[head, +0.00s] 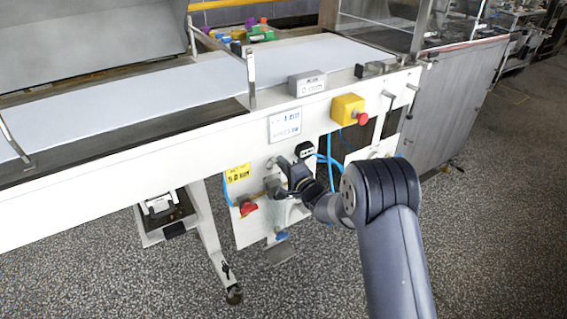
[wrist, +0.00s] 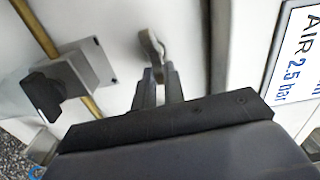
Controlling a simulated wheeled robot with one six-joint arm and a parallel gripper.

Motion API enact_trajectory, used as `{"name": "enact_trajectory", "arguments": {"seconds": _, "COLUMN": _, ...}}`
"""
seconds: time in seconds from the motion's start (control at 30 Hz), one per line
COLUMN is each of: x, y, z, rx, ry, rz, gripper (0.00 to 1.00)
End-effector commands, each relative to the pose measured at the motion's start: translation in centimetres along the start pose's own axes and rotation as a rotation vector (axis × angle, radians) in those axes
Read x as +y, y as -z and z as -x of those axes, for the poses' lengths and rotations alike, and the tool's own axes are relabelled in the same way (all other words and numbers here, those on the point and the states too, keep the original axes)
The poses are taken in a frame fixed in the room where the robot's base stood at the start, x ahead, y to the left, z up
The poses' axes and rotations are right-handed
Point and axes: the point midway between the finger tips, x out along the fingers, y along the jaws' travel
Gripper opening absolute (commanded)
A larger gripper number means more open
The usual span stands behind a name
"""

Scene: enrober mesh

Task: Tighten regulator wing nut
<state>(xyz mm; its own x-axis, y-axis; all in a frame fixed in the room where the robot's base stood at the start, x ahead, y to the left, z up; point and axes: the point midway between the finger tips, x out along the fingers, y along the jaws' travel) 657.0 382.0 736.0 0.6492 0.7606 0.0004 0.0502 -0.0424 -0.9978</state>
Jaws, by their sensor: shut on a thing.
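A grey metal wing nut (wrist: 150,45) stands out from the white panel in the wrist view. My gripper (wrist: 156,76) is shut on its lower end, with the fingertips touching both sides. The upper end shows above the fingertips. In the head view my gripper (head: 280,178) is at the white panel below the machine's side rail. There the wing nut cannot be made out behind the dark fingers and wrist.
Left of my gripper in the wrist view are a brass pipe (wrist: 38,28) and a grey block with a black knob (wrist: 43,88). An "AIR 2.5 bar" label (wrist: 297,62) is at right. The head view shows a red handle (head: 249,208), blue hoses (head: 331,165) and a red stop button (head: 361,118).

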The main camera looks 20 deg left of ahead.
Motion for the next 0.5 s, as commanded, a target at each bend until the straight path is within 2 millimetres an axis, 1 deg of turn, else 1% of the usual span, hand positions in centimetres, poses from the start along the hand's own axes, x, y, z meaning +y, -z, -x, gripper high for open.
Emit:
{"name": "enact_trajectory", "arguments": {"seconds": 0.2, "x": 0.11, "y": 0.02, "z": -0.01, "rx": 0.0, "ry": 0.0, "rz": -0.064, "gripper": 0.0}}
{"name": "enact_trajectory", "arguments": {"seconds": 0.5, "x": 0.17, "y": 0.01, "z": -0.01, "rx": 0.0, "ry": 0.0, "rz": -0.083, "gripper": 0.0}}
